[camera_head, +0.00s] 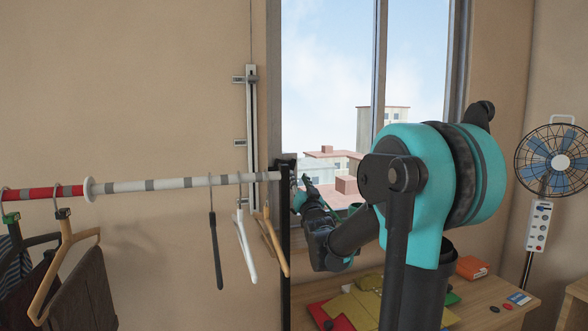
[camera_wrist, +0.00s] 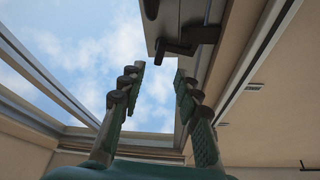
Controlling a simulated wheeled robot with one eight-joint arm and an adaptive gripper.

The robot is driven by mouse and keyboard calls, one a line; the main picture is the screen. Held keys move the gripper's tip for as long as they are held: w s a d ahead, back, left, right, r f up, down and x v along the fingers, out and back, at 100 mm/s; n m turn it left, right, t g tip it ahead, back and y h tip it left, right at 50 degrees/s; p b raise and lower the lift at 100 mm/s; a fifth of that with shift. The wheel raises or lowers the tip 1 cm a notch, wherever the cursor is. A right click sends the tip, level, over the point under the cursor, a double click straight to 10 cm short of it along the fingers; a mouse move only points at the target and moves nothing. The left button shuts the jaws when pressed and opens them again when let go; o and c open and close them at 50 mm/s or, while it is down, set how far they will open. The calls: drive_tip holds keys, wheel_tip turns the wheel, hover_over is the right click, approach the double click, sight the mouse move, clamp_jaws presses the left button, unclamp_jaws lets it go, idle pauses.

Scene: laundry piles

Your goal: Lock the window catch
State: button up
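A dark, angular lever (camera_wrist: 176,47), which looks like the window catch, sits on a grey plate at the top of the wrist view. I cannot tell whether it is locked. My gripper (camera_wrist: 159,72) is open and empty, its two fingers apart and pointing up toward the lever, with a visible gap below it. In the head view my gripper (camera_head: 303,190) is small beside the window's lower left edge, partly hidden by a black post and my arm. The window (camera_head: 379,70) has a grey frame with a vertical bar. The catch cannot be made out in the head view.
A striped clothes rail (camera_head: 185,183) with several hangers ends at a black post (camera_head: 285,250) close to my gripper. A vertical wall track (camera_head: 251,120) with small labels stands left of the window. A cluttered wooden table (camera_head: 490,315) and a fan (camera_head: 551,160) are at right.

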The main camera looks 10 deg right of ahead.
sight(294, 165)
drive_tip(key=x, duration=0.7)
drive_tip(key=shift+w, duration=0.35)
clamp_jaws()
